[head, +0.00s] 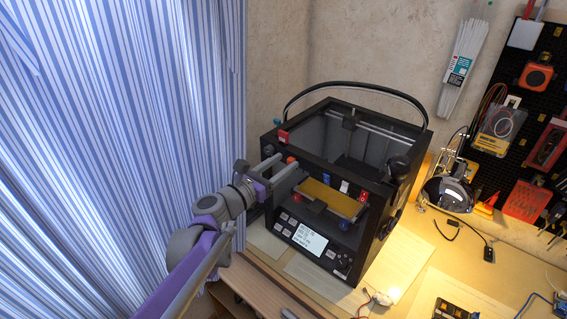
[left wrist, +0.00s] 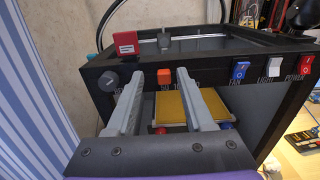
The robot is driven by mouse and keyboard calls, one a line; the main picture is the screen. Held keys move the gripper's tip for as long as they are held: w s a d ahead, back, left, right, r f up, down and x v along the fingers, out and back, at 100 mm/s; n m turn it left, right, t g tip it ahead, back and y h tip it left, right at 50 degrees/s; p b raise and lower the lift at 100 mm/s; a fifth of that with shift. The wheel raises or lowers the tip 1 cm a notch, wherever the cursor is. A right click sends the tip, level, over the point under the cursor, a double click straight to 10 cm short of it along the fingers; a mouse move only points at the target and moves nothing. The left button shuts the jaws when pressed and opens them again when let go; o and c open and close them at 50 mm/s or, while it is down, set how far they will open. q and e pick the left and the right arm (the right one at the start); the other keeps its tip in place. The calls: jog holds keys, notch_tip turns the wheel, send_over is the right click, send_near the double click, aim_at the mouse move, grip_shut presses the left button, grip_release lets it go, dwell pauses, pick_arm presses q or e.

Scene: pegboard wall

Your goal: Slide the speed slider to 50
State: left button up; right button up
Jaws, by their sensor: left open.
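The 3D printer (head: 330,110) is a black box with an open top and a front frame. A small orange block (left wrist: 164,77), which looks like the speed slider, sits on the printer's upper front bar; it also shows in the head view (head: 291,160). White lettering beneath it is partly hidden and hard to read. My left gripper (head: 281,166) is open in front of that bar. In the left wrist view its two grey fingers (left wrist: 159,80) lie to either side of the orange block, with visible gaps; contact with the bar cannot be told. My right gripper is not in view.
On the same bar are a dark knob (left wrist: 108,80) at left and blue (left wrist: 239,70), white (left wrist: 273,68) and red (left wrist: 306,64) switches at right. A red piece (left wrist: 126,43) stands above. A striped curtain (head: 120,120) hangs left of my arm.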

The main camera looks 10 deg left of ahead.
pick_arm(q)
jog(key=v, duration=1)
jog(key=shift+b, duration=0.4)
jog(key=s+d+f+m+g+y, duration=0.2)
jog(key=s+d+f+m+g, duration=0.6)
jog(key=s+f+m, duration=0.7)
jog(key=s+a+f+m+g+y, duration=0.2)
jog(key=s+a+f+m+y, duration=0.3)
jog(key=m, duration=1)
jog(key=shift+s+a+f+m+g+y, duration=0.35)
jog(key=shift+s+a+f, duration=0.3)
jog(key=shift+s, duration=0.4)
jog(key=shift+d+f, duration=0.1)
